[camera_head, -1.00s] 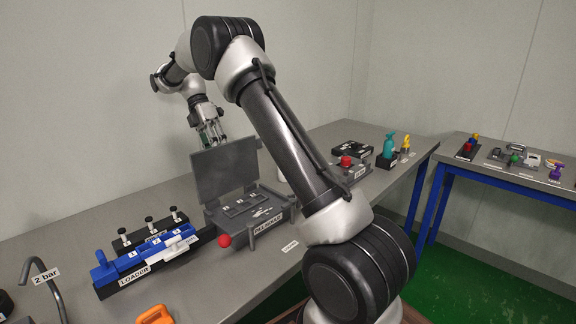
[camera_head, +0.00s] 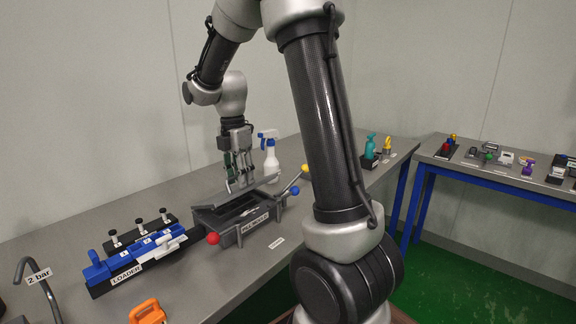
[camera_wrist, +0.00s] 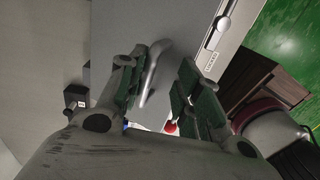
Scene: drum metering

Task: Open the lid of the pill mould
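The pill mould (camera_head: 243,222) is a dark grey block on the table in the head view, below my gripper. Its lid, a grey plate (camera_head: 212,197), now appears low over the block; its exact angle is hard to tell behind my fingers. A red ball (camera_head: 213,238) sits at the mould's front left corner and shows between my fingers in the wrist view (camera_wrist: 170,127). My gripper (camera_head: 240,185) points down just above the mould. Its fingers (camera_wrist: 158,90) are apart, with a grey rounded bar (camera_wrist: 151,75) near the left finger. Contact cannot be told.
A blue and white loader (camera_head: 135,260) stands left of the mould. A white spray bottle (camera_head: 270,158) stands behind. Levers with yellow (camera_head: 305,168) and blue (camera_head: 294,191) balls are at the right. An orange object (camera_head: 148,312) lies in front.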

